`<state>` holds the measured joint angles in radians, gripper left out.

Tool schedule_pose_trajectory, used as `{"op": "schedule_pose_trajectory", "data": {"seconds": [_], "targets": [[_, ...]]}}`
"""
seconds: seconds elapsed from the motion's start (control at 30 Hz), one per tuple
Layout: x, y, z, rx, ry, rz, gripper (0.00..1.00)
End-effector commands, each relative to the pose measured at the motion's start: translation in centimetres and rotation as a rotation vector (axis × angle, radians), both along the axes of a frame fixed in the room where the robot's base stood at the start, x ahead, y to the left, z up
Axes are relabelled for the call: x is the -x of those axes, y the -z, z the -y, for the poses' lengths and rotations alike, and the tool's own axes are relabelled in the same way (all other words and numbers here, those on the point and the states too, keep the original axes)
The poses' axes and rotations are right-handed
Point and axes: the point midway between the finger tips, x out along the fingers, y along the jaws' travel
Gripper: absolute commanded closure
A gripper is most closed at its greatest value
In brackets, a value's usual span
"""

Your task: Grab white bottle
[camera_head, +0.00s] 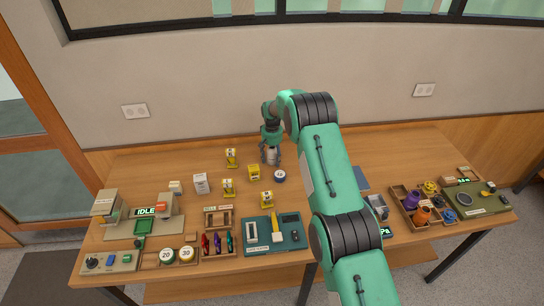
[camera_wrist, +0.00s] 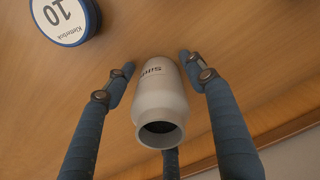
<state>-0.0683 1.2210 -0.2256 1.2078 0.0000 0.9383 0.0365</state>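The white bottle (camera_wrist: 161,98) lies in the middle of the wrist view, with dark lettering on its side and a dark open mouth towards the camera. My gripper (camera_wrist: 157,71) has its blue fingers spread on both sides of the bottle, with a visible gap on each side. A third finger shows behind the bottle's mouth. In the head view my gripper (camera_head: 271,160) is low over the back of the table, pointing down, with a small pale part of the bottle (camera_head: 272,155) between its fingers. The rest of the bottle is hidden there.
A round blue-rimmed tin (camera_wrist: 64,18) marked 10 is close by; it also shows in the head view (camera_head: 280,176). Several yellow items, including a yellow block (camera_head: 254,172), stand to the left and in front. The wooden table (camera_head: 330,150) is bare behind my arm.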

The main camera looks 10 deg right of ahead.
Motion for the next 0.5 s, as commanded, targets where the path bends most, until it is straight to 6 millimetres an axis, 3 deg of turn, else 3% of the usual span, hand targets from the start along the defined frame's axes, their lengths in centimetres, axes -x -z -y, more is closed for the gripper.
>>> {"op": "schedule_pose_trajectory", "data": {"seconds": [0.03, 0.2, 0.5], "targets": [[0.0, -0.01, 0.0, 0.0, 0.0, 0.0, 0.61], [0.01, 0.0, 0.0, 0.0, 0.0, 0.0, 0.91], [-0.05, -0.24, 0.0, 0.0, 0.0, 0.001, 0.91]]}}
